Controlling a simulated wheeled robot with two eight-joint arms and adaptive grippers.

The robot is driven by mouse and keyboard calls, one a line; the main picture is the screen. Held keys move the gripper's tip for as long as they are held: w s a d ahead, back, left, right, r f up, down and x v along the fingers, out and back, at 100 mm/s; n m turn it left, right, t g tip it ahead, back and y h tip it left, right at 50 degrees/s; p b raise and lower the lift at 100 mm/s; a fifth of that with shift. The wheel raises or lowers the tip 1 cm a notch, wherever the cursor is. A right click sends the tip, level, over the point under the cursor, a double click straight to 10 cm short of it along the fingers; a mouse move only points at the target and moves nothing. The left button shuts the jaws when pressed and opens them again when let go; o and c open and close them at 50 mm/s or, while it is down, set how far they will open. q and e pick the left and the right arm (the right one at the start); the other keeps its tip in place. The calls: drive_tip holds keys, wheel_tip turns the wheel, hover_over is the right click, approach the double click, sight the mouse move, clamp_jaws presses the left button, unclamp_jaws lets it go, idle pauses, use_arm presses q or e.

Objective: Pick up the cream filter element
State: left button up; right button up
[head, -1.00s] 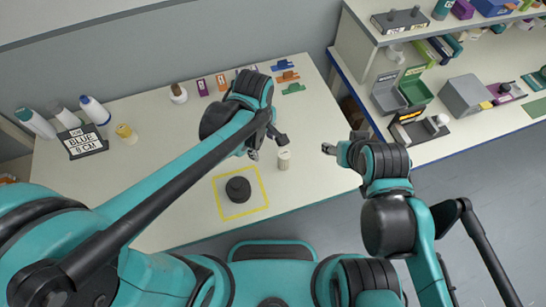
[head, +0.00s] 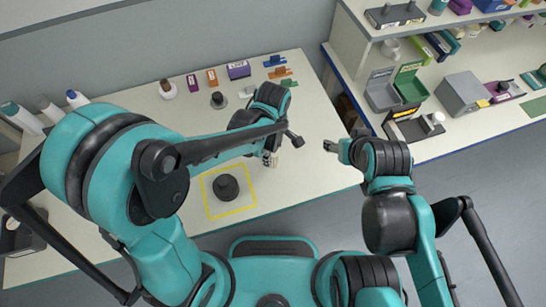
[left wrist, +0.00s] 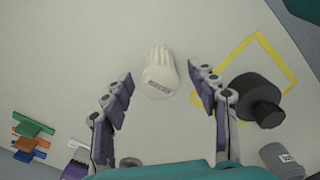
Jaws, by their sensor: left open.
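The cream filter element (left wrist: 160,73) is a pale ribbed cylinder with a printed label. In the left wrist view it lies between the tips of my left gripper (left wrist: 160,88), whose two fingers are spread apart with no clear contact. In the head view my left gripper (head: 283,147) is over the table and partly hides the filter element (head: 270,161). My right gripper (head: 331,146) is at the table's right edge, away from the filter; its jaw opening is unclear.
A black stepped cylinder (head: 227,188) stands inside a yellow square outline (head: 206,200) near the filter. Orange (head: 279,72) and other coloured parts line the table's back. Shelves with bins (head: 412,84) stand at right. The table in front of the coloured parts is mostly clear.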

use_arm(q)
drive_tip(key=shift+c, duration=0.3)
drive_tip(key=c, duration=1.2)
drive_tip(key=shift+o, duration=0.2)
